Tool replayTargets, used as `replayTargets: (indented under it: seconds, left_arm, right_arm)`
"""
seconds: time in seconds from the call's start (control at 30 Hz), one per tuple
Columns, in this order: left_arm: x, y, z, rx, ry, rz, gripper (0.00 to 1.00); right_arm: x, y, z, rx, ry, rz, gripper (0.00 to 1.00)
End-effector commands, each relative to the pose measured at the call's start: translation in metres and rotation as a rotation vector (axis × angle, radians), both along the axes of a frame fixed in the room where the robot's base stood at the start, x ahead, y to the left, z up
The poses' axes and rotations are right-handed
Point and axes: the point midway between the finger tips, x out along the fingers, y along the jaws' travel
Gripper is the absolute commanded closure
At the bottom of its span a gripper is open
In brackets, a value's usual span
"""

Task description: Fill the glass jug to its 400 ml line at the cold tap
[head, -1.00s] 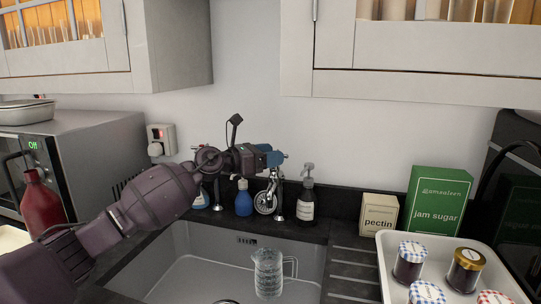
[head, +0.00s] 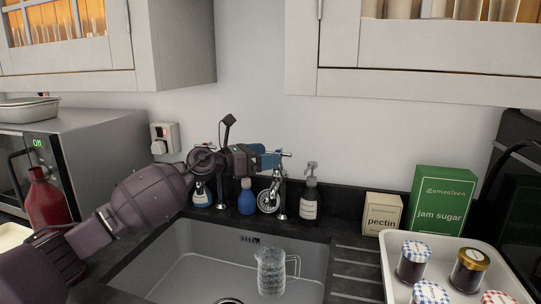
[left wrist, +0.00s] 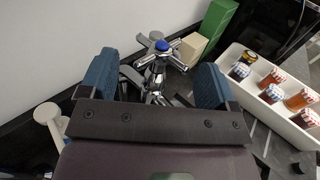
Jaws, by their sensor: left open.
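The glass jug (head: 271,275) stands upright in the sink, below the tap, with its handle to the right and pale markings on its side. I cannot make out water in it or its 400 ml line. A chrome tap (head: 281,208) rises behind the sink. In the left wrist view the tap's cross-shaped handle has a blue cap (left wrist: 162,46), marking it cold. My left gripper (head: 272,160) is open at the tap's top. In its wrist view the blue fingers (left wrist: 155,85) stand apart on either side of the tap; contact is unclear. My right gripper is out of view.
A dark soap bottle (head: 310,200) stands right of the tap, and a blue bottle (head: 246,198) stands left of it. Pectin (head: 382,214) and jam sugar (head: 440,202) boxes stand farther right. A white tray (head: 391,262) holds several jars. Cupboards hang above.

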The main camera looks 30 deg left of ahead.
Motion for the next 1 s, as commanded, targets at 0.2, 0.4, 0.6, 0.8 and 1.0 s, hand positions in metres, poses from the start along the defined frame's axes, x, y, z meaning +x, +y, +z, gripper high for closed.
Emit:
replayTargets:
  seconds: [0.2, 0.4, 0.6, 0.8, 1.0]
  left_arm:
    - [-0.028, 0.02, -0.001, 0.001, 0.003, 0.001, 0.17]
    - [-0.05, 0.035, -0.001, 0.002, 0.002, 0.002, 0.17]
    - [-0.065, 0.045, 0.0, 0.001, 0.002, 0.002, 0.17]
    - [-0.069, 0.048, 0.0, 0.001, 0.002, 0.002, 0.17]
    - [-0.069, 0.048, 0.0, 0.001, 0.002, 0.002, 0.17]
  right_arm:
    - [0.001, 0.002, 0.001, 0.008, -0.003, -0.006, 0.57]
    - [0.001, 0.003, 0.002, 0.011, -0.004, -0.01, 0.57]
    - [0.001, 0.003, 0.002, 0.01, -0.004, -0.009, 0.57]
    - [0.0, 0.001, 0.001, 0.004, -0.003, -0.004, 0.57]
    - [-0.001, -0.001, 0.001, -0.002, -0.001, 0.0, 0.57]
